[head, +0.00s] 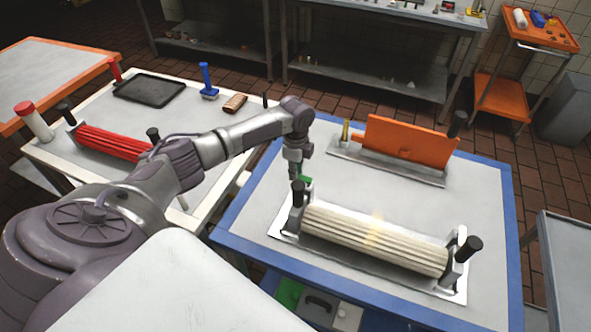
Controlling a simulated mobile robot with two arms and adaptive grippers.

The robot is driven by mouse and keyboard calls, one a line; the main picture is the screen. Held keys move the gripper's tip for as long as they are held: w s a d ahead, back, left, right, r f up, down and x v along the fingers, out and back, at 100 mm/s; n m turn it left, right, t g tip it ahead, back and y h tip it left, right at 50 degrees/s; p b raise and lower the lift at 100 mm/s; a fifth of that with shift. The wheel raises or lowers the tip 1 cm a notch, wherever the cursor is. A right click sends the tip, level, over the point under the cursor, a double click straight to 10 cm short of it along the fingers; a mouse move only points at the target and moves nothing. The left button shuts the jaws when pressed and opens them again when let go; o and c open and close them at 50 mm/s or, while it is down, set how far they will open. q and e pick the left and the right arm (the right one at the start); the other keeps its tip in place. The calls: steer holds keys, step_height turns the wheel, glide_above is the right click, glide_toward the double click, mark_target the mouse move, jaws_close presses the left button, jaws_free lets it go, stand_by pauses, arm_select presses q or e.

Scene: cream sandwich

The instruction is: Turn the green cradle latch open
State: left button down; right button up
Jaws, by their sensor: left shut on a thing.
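The green latch (306,181) shows as a small green piece at the left end of the cradle (375,266) on the blue-edged table. My left gripper (295,177) reaches down onto it from above and is shut on it; the fingertips and part of the latch are hard to make out. A cream ribbed roller (375,239) lies in the cradle between two black-capped posts, the left one (298,193) just in front of the gripper. My right gripper is not in view.
An orange panel (408,138) stands on a metal base at the table's back. A second table at left holds a red ribbed roller (113,142), a dark tray (149,89) and a blue-handled tool (207,82). The blue-edged table (494,210) is clear at right.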

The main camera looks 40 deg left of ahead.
arm_select(q)
steer(key=c, duration=1)
jaws_free()
steer(key=shift+d, duration=0.1)
steer(key=shift+c, duration=0.2)
steer(key=shift+r, duration=0.15)
step_height(320, 180, up, 12)
steer(key=shift+f, duration=0.2)
